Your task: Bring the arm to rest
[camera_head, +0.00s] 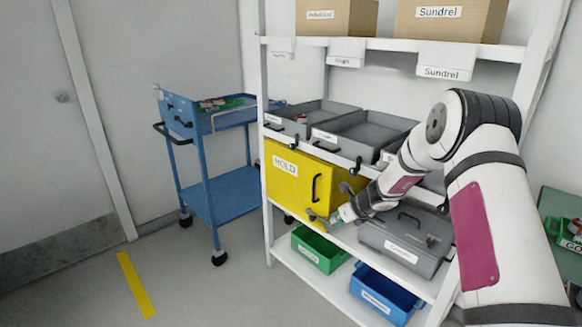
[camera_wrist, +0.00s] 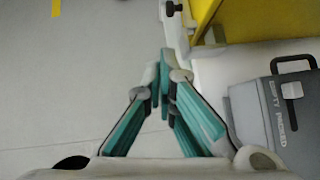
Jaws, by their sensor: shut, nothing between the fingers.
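My arm reaches in from the right in the head view, with my gripper (camera_head: 322,219) in front of the shelf, near the lower edge of the yellow HOLD box (camera_head: 290,185). In the wrist view my gripper (camera_wrist: 164,62) has its teal fingers brought together at the tips, with nothing between them. A corner of the yellow box (camera_wrist: 204,14) shows beyond the fingers. I cannot tell whether the gripper touches the box or the shelf edge.
A white shelf (camera_head: 268,225) carries grey trays (camera_head: 350,133), a grey lidded case (camera_head: 395,245), a green bin (camera_head: 318,252) and a blue bin (camera_head: 385,296). A blue cart (camera_head: 221,195) stands left. Open floor with a yellow stripe (camera_head: 136,285) lies front left.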

